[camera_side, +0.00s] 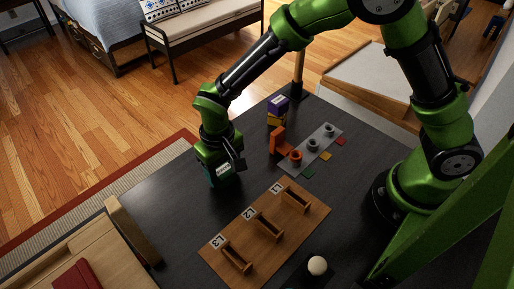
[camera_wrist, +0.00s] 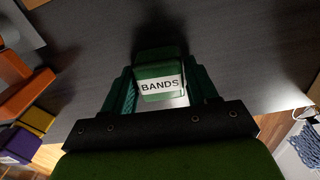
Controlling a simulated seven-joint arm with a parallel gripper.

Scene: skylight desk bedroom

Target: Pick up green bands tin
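The green bands tin (camera_wrist: 160,72) is in the middle of the wrist view, with a white label reading BANDS. My gripper (camera_wrist: 160,92) has one dark green finger on each side of it. Any gap between the fingers and the tin is too small to judge, so I cannot tell whether they grip it. In the side view my gripper (camera_side: 222,172) points down at the left part of the dark desk, and the tin is largely hidden by it. I cannot tell whether the tin rests on the desk.
A wooden board (camera_side: 268,232) with slots labelled L1, L2 and L3 lies in front right of my gripper. A grey strip with pegs (camera_side: 312,145), an orange part (camera_side: 277,140) and a purple box (camera_side: 278,104) stand to the right. A white ball (camera_side: 317,265) is near the front.

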